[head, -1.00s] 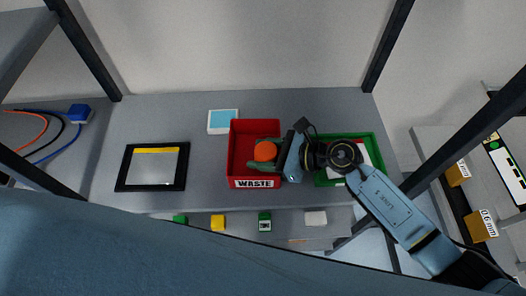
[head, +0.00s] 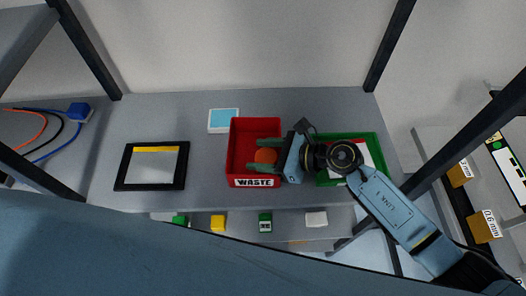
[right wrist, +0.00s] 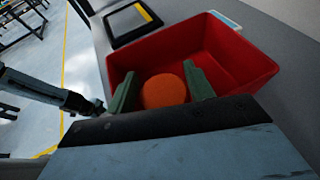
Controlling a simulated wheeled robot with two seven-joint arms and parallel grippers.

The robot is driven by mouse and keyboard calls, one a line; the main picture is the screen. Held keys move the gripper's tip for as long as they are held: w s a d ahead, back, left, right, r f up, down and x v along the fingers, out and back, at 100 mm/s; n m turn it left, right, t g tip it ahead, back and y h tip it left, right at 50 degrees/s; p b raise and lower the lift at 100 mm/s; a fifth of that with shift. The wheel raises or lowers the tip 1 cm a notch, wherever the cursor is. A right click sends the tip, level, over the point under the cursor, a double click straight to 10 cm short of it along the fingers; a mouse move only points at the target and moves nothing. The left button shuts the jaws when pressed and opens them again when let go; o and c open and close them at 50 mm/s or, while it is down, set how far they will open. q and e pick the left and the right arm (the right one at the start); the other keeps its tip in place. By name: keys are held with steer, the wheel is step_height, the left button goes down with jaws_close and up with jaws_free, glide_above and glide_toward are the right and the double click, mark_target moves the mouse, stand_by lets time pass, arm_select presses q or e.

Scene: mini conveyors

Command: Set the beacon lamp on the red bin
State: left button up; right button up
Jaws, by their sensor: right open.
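The orange, rounded beacon lamp (head: 265,156) is in the area of the red bin (head: 234,150), which is marked WASTE. My right gripper (head: 264,155) reaches over the bin from the right. Its green fingers stand apart, one on either side of the lamp. In the right wrist view, the lamp (right wrist: 164,91) shows between the spread fingers (right wrist: 160,92), with a gap visible on its right side. The red bin (right wrist: 238,62) lies around and beyond it. The lamp's lower part is hidden. My left gripper is not seen.
A green tray (head: 350,135) with white and red contents is right of the bin, partly under my right arm. A black-framed panel (head: 122,168) lies left, and a blue-and-white pad (head: 223,121) behind. Small blocks (head: 218,223) sit below the front edge.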

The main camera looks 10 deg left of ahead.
steer(key=shift+d+r+p, duration=0.1)
steer(key=shift+d+p, duration=0.05)
steer(key=shift+p, duration=0.25)
steer(key=b+v, duration=0.1)
steer(key=v, duration=1.1)
steer(key=shift+r, duration=0.3)
